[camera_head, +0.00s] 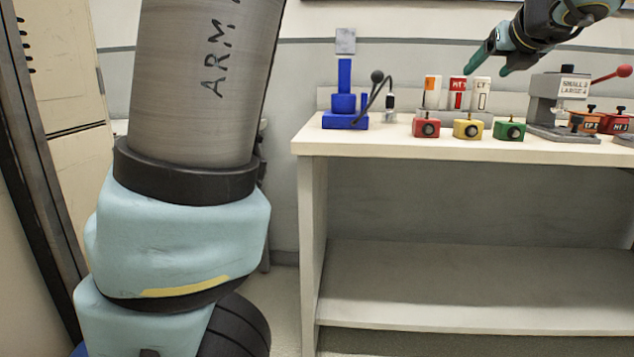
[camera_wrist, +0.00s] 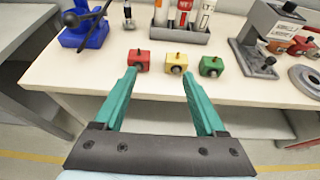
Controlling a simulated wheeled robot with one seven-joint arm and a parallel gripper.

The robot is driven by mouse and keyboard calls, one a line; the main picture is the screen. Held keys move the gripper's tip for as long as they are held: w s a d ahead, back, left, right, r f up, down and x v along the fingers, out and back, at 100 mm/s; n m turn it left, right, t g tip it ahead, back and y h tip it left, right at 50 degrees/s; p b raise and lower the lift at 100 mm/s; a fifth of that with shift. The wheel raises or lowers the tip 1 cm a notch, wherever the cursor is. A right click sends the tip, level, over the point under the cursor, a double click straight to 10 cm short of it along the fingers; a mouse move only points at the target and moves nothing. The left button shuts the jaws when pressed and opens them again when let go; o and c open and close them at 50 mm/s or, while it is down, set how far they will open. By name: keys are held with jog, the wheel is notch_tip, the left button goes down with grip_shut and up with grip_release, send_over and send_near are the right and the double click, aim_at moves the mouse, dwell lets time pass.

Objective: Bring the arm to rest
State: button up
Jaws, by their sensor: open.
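My gripper (camera_wrist: 160,88) has two green fingers, spread apart with nothing between them. In the head view my gripper (camera_head: 488,66) hangs at the upper right, in the air over the bench (camera_head: 380,142). In the wrist view the fingers point toward three small blocks on the bench: a red block (camera_wrist: 139,60), a yellow block (camera_wrist: 176,63) and a green block (camera_wrist: 212,66). The left fingertip appears close to the red block; I cannot tell whether they touch. My upper arm fills the left of the head view.
A blue stand (camera_head: 346,107) with a dark ball-ended lever is at the bench's left. A grey tray (camera_wrist: 181,33) holds several labelled tubes behind the blocks. A grey press (camera_head: 551,105) with a red-knobbed lever stands right. The shelf (camera_head: 470,285) below is empty.

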jog(key=w+a+f+n+g+y, duration=0.25)
jog(key=a+f+n+g, duration=0.55)
jog(key=a+f+n, duration=1.15)
jog(key=s+a+f+n+g+h, duration=0.1)
jog(key=s+a+f+n+g, duration=0.1)
jog(key=s+a+f+n, duration=0.65)
jog(key=s+a+f+n+g, duration=0.2)
jog(key=s+a+f+n, duration=0.2)
jog(key=a+f+n, duration=0.5)
notch_tip(320, 180, up, 29)
jog(key=a+m+p, duration=0.1)
jog(key=p, duration=2.5)
jog(key=shift+w+a+r+p, duration=0.15)
jog(key=shift+a+p, duration=0.1)
jog(key=shift+p, duration=0.15)
